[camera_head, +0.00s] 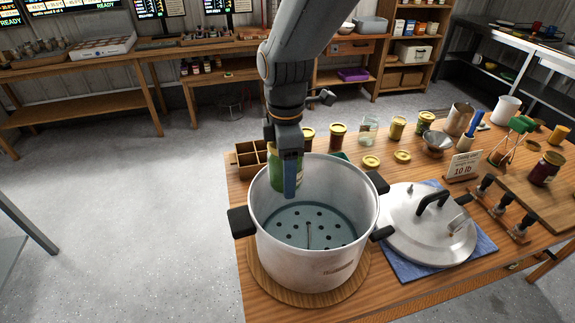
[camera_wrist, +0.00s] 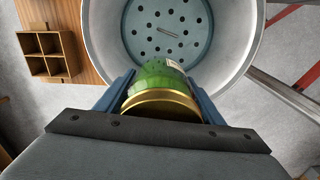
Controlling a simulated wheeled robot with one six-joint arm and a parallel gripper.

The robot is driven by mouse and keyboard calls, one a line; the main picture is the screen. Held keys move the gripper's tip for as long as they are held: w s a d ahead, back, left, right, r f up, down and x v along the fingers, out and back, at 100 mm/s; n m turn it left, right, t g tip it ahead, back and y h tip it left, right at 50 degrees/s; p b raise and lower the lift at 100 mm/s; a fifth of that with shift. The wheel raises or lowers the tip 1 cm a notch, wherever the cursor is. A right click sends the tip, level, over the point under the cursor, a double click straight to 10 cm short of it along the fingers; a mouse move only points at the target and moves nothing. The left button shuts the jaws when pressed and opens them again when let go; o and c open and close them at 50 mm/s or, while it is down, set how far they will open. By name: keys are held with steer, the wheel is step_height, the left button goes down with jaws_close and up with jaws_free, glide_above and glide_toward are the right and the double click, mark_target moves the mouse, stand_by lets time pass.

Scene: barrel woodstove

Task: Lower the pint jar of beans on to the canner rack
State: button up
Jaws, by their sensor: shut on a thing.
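The pint jar of beans (camera_wrist: 160,78) is green with a gold lid (camera_wrist: 160,105). My gripper (camera_head: 289,180) is shut on it, with one blue finger on each side in the wrist view (camera_wrist: 161,88). In the head view the jar (camera_head: 275,172) is partly hidden by my gripper. It is at the left inner side of the big silver canner pot (camera_head: 318,265), around rim height. The canner rack (camera_head: 310,226), a round plate with holes, lies low inside the pot. No other jar shows on the rack. The jar appears apart from it.
The pot stands on a round wooden board (camera_head: 263,283) and has black side handles. The canner lid (camera_head: 428,222) lies on a blue cloth to its right. Jars, a wooden divided box (camera_head: 248,158) and a "10 lb" sign (camera_head: 464,165) stand behind and right.

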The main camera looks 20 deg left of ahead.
steer(key=shift+f+b, duration=6.35)
steer(key=shift+f, duration=4.2)
steer(key=shift+f+b, duration=0.45)
steer(key=shift+f, duration=0.55)
steer(key=o, duration=1.5)
step_height(320, 180, up, 16)
steer(key=p, duration=1.2)
